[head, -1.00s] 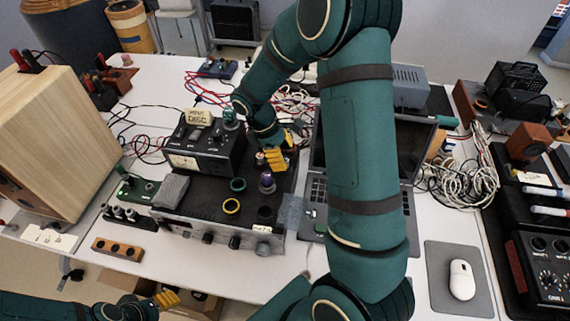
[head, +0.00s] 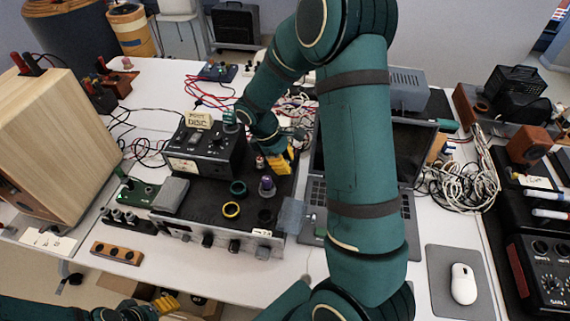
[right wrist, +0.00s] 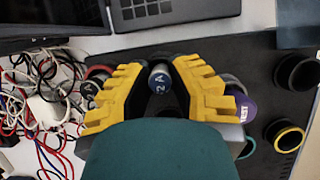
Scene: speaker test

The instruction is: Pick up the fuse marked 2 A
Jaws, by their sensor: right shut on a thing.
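My right gripper (head: 279,164) is at the back right of the black-topped equipment box (head: 205,205). In the right wrist view its yellow fingers (right wrist: 158,85) are shut on a dark-topped fuse (right wrist: 160,76) whose label reads 2 A. I cannot tell whether this fuse is clear of its seat. A second fuse with a red rim (right wrist: 92,86) stands just left of the fingers there; its label is partly unreadable. It shows beside the gripper in the head view (head: 260,162). My left gripper (head: 165,302) is low at the left, off the table edge; its jaw state is unclear.
A purple-ringed piece (head: 266,187) stands near the right gripper. A yellow-rimmed ring (head: 231,210) and dark green ring (head: 238,188) are further left. A meter box (head: 205,148) stands behind left. An open laptop (head: 318,190) is at the right, partly hidden by my arm.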

